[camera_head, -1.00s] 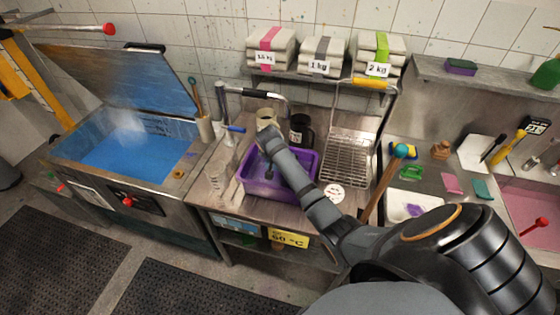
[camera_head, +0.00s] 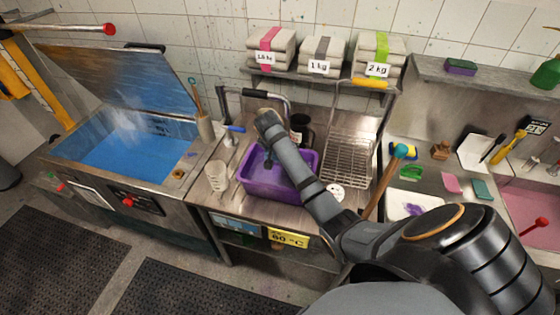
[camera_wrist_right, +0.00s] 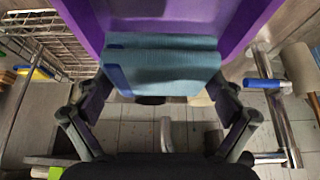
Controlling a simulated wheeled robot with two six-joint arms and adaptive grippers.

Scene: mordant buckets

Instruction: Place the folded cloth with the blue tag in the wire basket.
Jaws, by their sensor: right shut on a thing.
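The folded cloth (camera_wrist_right: 160,67) is teal with a blue tag (camera_wrist_right: 118,77) at its left edge in the right wrist view. My right gripper (camera_wrist_right: 158,92) is shut on it, one finger at each side. The wire basket (camera_head: 347,158) stands right of the tub. In the right wrist view the basket (camera_wrist_right: 50,38) is at the upper left, apart from the cloth. My left gripper is not in view.
A yellow-handled frame (camera_head: 369,84) rises at the basket's back. A dark jar (camera_head: 299,128) stands behind the tub, and a faucet (camera_head: 250,93) is at its back left.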

